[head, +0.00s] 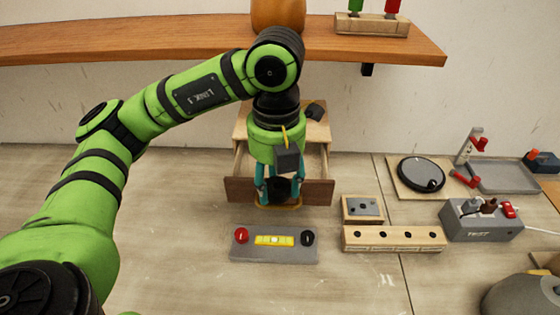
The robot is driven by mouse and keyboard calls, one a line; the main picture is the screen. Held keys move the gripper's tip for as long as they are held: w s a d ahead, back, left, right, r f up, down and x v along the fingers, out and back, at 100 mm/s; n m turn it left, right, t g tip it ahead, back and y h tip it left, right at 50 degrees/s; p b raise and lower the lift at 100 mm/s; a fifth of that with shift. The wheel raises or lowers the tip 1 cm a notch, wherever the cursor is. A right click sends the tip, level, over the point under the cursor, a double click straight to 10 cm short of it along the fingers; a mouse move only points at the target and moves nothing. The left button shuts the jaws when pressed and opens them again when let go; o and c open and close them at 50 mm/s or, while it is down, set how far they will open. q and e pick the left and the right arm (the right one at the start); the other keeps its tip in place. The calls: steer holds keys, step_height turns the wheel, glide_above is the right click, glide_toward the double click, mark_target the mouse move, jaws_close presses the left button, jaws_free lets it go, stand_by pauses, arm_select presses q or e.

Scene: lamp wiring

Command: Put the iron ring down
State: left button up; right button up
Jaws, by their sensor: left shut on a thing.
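My left gripper (279,199) points down at the open wooden drawer (236,190), in front of the middle of the drawer front. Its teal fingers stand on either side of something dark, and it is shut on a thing. I take this to be the iron ring, but its outline is mostly hidden by the gripper. A tan curved edge (281,207) shows just below the fingertips; I cannot tell whether it is a handle. My right gripper is not in view.
A grey panel (272,254) with red and black knobs lies in front of the drawer. To the right are a wooden block with holes (392,246), a round black disc (421,174) on a board, a grey tester box (480,225) and a tray (502,176). The left worktop is largely bare.

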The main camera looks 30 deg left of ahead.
arm_select(q)
steer(key=w+a, duration=0.1)
steer(key=w, duration=0.2)
steer(key=w+a+f+p, duration=0.1)
steer(key=w, duration=0.1)
steer(key=w+a+p, duration=0.1)
steer(key=w+a, duration=0.1)
steer(key=w, duration=0.1)
steer(key=shift+w+f, duration=0.35)
steer(key=shift+f, duration=0.05)
steer(key=shift+f+p, duration=0.5)
steer(key=shift+f, duration=0.45)
step_height(320, 180, down, 3)
steer(key=shift+r+p, duration=0.2)
steer(key=shift+p, duration=0.85)
steer(key=shift+w+a+f, duration=0.1)
steer(key=shift+w+f, duration=0.05)
steer(key=shift+f, duration=0.2)
